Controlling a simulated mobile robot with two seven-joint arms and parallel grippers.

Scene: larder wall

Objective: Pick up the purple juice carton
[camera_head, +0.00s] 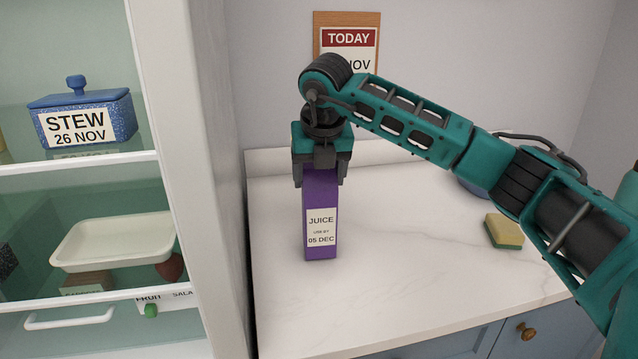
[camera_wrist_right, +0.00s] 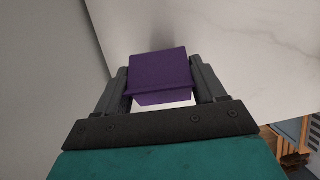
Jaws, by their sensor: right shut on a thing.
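The purple juice carton (camera_head: 321,205) is upright on the white counter, or just above it; I cannot tell whether its base touches. Its white label reads JUICE, use by 05 DEC. My right gripper (camera_head: 320,180) comes down from above and is shut on the carton's upper part, one finger on each side. In the right wrist view the carton (camera_wrist_right: 160,75) sits between the two fingers of the right gripper (camera_wrist_right: 163,85). My left gripper is not in view.
The white counter (camera_head: 420,270) is mostly clear. A yellow and green sponge (camera_head: 503,231) lies at right, near a partly hidden blue object (camera_head: 472,187). At left, shelves hold a blue STEW pot (camera_head: 85,115) and a cream tray (camera_head: 115,242). A TODAY sign (camera_head: 348,38) hangs behind.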

